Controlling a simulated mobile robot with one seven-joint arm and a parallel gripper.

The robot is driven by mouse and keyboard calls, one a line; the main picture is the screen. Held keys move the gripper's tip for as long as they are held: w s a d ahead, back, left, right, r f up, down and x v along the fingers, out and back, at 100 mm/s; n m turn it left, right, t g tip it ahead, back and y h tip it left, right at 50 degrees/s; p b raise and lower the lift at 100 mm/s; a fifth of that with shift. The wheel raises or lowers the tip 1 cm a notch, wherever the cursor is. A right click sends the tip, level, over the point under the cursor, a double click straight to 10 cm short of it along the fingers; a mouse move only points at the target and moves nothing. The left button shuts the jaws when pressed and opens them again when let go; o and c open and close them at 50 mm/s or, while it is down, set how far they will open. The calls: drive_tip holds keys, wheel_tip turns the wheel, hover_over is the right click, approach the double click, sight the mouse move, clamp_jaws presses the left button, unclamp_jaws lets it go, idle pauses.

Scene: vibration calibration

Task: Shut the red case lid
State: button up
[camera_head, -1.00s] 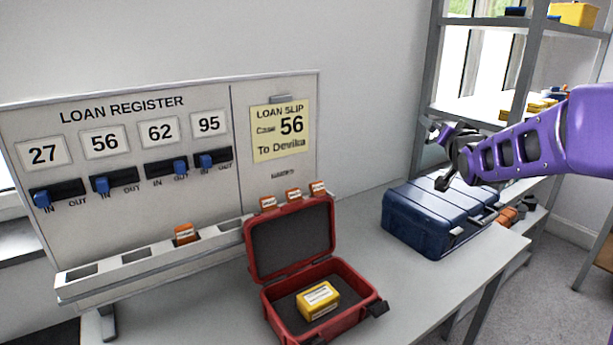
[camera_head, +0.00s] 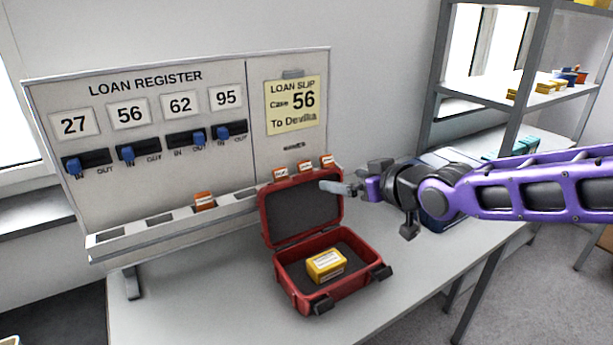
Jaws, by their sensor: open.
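The red case (camera_head: 345,290) stands open on the grey table with its front latches toward me. Its lid (camera_head: 263,221) is raised and leans back a little past upright, its dark lining facing me. A yellow box with a white label (camera_head: 326,265) lies in the dark foam of the base. My gripper (camera_head: 335,188) reaches in from the right, its fingers pointing left at the right upper edge of the lid. The fingers overlap the lid's edge in the picture; I cannot tell whether they touch it. The gap between the fingers is hard to see from here.
The loan register board (camera_head: 150,125) with blue sliders stands behind the case. Orange tags (camera_head: 305,166) stand behind the lid's top edge. A blue case (camera_head: 434,222) lies partly hidden behind my arm. The table (camera_head: 195,300) is clear left of the red case.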

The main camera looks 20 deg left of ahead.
sight(303, 174)
drive_tip(key=b+x, duration=0.6)
drive_tip(key=x, duration=1.1)
drive_tip(key=shift+w+b, duration=0.1)
drive_tip(key=shift+b, duration=0.25)
clamp_jaws()
